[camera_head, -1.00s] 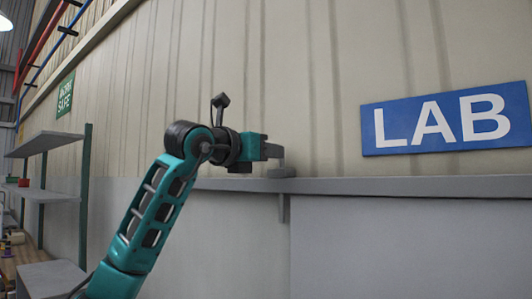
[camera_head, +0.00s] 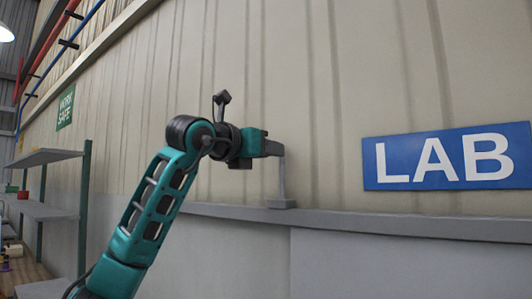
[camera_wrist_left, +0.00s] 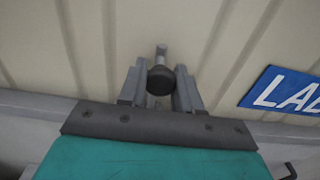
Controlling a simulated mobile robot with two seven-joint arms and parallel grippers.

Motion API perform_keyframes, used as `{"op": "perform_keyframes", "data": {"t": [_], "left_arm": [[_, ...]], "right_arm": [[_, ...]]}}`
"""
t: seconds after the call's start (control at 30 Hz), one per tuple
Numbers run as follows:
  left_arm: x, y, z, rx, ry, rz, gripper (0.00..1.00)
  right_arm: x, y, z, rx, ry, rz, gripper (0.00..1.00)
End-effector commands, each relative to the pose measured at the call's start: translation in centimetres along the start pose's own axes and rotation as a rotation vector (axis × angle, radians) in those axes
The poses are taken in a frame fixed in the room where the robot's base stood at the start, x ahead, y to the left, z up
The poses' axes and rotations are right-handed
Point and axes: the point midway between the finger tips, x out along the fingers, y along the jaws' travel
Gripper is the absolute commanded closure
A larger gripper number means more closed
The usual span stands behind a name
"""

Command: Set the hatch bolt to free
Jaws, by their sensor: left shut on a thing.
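The hatch bolt shows in the left wrist view as a dark round knob (camera_wrist_left: 160,82) with a pale metal stem beyond it. In the head view a thin grey upright rod (camera_head: 281,180) runs from my left gripper (camera_head: 276,148) down to a small grey block (camera_head: 281,203) on the wall ledge. My left gripper (camera_wrist_left: 160,92) is shut on the knob, with one finger on each side of it. In the head view the fingers hide the knob. My right gripper is in neither current view.
The grey ledge (camera_head: 400,224) runs along the ribbed wall. A blue LAB sign (camera_head: 446,158) is at the right. Grey shelves (camera_head: 48,157) stand at the far left, below a green sign (camera_head: 65,108). The wall between the gripper and the LAB sign is clear.

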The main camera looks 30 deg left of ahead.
Motion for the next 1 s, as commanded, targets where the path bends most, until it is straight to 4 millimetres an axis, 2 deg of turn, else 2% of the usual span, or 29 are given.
{"op": "perform_keyframes", "data": {"t": [0.03,0.07,0.23,0.57,0.67,1.0], "left_arm": [[-0.3,0.1,0.7,-0.001,-0.022,0.002,1.0],[-0.3,0.1,0.8,-0.001,-0.023,0.002,0.64],[-0.2,0.1,0.6,-0.001,-0.018,0.002,0.48],[-0.8,0.1,0.3,-0.001,-0.014,0.002,0.48],[-2.1,0.1,0.2,0.0,-0.016,0.002,0.48],[-9.5,0.1,0.2,0.001,-0.019,0.004,0.48]], "right_arm": [[0.0,0.0,0.0,0.0,0.0,0.0,0.11],[0.0,0.0,0.0,0.0,0.0,0.0,0.11],[0.0,0.0,0.0,0.0,-0.001,0.0,0.11],[0.1,0.0,0.2,0.0,-0.001,0.001,0.11],[0.4,0.0,0.6,0.0,-0.001,0.001,0.11],[1.4,0.0,2.0,0.0,-0.001,0.0,0.11]]}}
